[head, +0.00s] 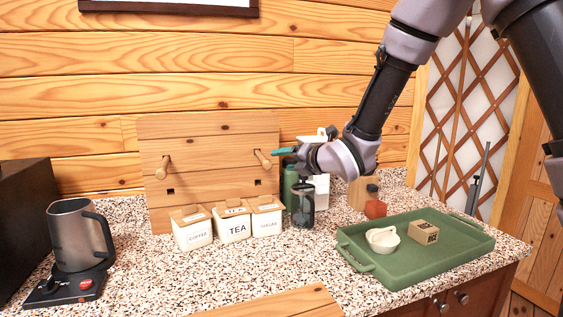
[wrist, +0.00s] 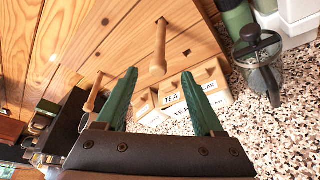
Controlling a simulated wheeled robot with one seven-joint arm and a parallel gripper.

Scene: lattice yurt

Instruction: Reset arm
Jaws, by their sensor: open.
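My gripper (head: 285,151) reaches in from the upper right in the head view, above the speckled counter (head: 240,275) and in front of the wooden peg board (head: 210,135). In the wrist view its two green fingers (wrist: 162,104) are spread apart with nothing between them. Beyond the fingertips are a wooden peg (wrist: 159,48) and the canisters, which are marked coffee (head: 194,236), tea (head: 234,228) and sugar (head: 267,221). The gripper is apart from them.
A French press (head: 303,204) and a green bottle (head: 290,185) stand below my gripper. A green tray (head: 440,262) holds a white bowl (head: 383,240) and a small box (head: 423,232). A kettle (head: 77,238) stands at left. The front middle counter is mostly clear.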

